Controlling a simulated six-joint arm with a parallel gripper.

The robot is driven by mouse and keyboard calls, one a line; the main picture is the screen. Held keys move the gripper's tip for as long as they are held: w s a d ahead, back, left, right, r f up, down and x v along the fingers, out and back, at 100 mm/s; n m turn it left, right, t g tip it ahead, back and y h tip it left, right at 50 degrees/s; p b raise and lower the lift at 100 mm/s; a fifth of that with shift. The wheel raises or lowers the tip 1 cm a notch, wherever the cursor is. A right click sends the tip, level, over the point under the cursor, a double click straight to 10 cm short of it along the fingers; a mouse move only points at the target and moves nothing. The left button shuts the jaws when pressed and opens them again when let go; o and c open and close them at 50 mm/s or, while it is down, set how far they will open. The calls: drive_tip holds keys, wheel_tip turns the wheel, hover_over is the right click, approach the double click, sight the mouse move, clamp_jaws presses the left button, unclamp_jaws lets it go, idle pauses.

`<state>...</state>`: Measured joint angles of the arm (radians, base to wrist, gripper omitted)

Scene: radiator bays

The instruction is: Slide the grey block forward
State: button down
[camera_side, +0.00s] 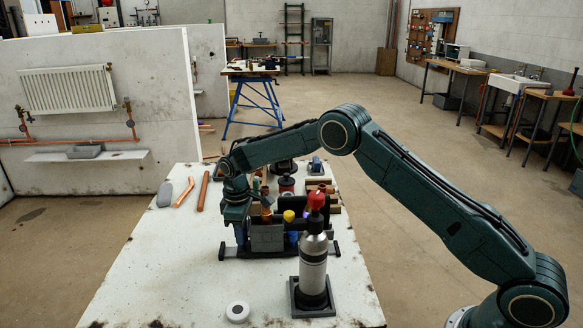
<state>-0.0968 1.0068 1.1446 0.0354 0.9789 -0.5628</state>
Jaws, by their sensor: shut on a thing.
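A grey block (267,238) stands near the middle of the white worktop (150,270), at the front of a low dark rack (322,249). My gripper (242,236) reaches down at the block's left side and is shut on it. The fingertips are small here and partly merge with the dark rack, so the exact contact is hard to see. Items behind the block are partly hidden by it and by my arm.
A silver bottle with a red cap (314,262) stands in a dark square base right of the block. A white ring (237,311) lies in front. Copper pipes (203,191) and a rounded grey piece (164,194) lie back left. The worktop's left front is clear.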

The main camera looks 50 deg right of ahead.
sight(264, 229)
drive_tip(key=shift+s+d+r, duration=0.1)
drive_tip(key=shift+s+d, duration=1.95)
drive_tip(key=shift+d, duration=0.2)
drive_tip(key=c, duration=1.1)
unclamp_jaws()
drive_tip(key=shift+a, duration=0.1)
drive_tip(key=shift+c, duration=0.2)
drive_tip(key=shift+r, duration=0.1)
wheel_tip(264, 229, up, 14)
drive_tip(key=shift+s+a+f, duration=0.15)
drive_tip(key=shift+f, duration=0.05)
